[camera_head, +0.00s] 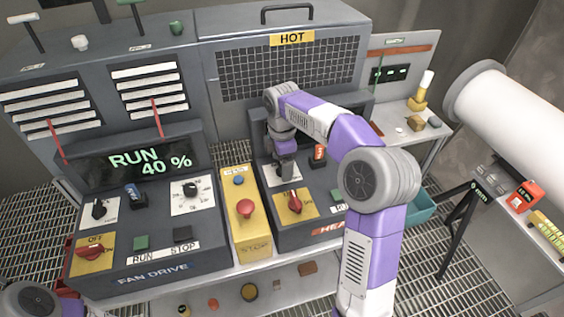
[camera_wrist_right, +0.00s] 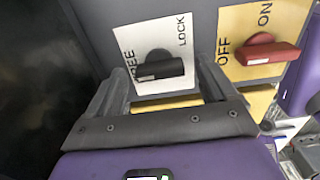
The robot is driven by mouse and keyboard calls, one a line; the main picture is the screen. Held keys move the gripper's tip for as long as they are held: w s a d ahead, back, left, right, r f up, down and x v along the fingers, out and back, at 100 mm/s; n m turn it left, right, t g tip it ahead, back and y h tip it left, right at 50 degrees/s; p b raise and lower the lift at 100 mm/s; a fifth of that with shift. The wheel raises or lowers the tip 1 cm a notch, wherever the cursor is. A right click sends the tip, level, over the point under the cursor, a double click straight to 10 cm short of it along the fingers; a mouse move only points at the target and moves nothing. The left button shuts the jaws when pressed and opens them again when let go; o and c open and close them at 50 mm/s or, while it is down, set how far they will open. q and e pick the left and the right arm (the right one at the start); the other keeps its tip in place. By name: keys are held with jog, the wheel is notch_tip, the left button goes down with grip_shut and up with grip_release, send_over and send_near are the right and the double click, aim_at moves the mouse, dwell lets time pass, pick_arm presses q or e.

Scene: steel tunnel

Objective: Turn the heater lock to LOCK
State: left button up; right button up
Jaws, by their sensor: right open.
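The heater lock is a black knob (camera_wrist_right: 160,68) on a white plate (camera_wrist_right: 130,33) in the right wrist view. The plate reads FREE, partly hidden, on the left and LOCK on the right. The knob's bar lies roughly across the picture, with a white mark at its left end; I cannot tell for sure which label it points to. My right gripper (camera_wrist_right: 164,72) is open, with one finger on each side of the knob; contact cannot be told. In the head view, my right gripper (camera_head: 286,168) is over the heater panel and hides the knob. My left gripper is out of view.
A red knob (camera_wrist_right: 265,50) on a yellow OFF/ON plate sits close to the right of the lock. In the head view, a yellow post with a red stop button (camera_head: 245,208) stands left of the heater panel. The fan drive panel (camera_head: 150,270) is farther left.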

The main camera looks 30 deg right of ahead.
jog(key=c, duration=1.1)
jog(key=shift+o, duration=0.2)
jog(key=m+p, duration=0.3)
jog(key=m, duration=0.1)
jog(key=shift+r, duration=0.15)
jog(key=m+p, duration=0.2)
jog(key=m, duration=0.2)
jog(key=shift+m, duration=0.3)
jog(key=m+p, duration=0.1)
jog(key=m, duration=0.3)
jog(key=shift+p, duration=0.35)
jog(key=m+p, duration=0.1)
jog(key=m, duration=0.4)
jog(key=shift+m, duration=0.4)
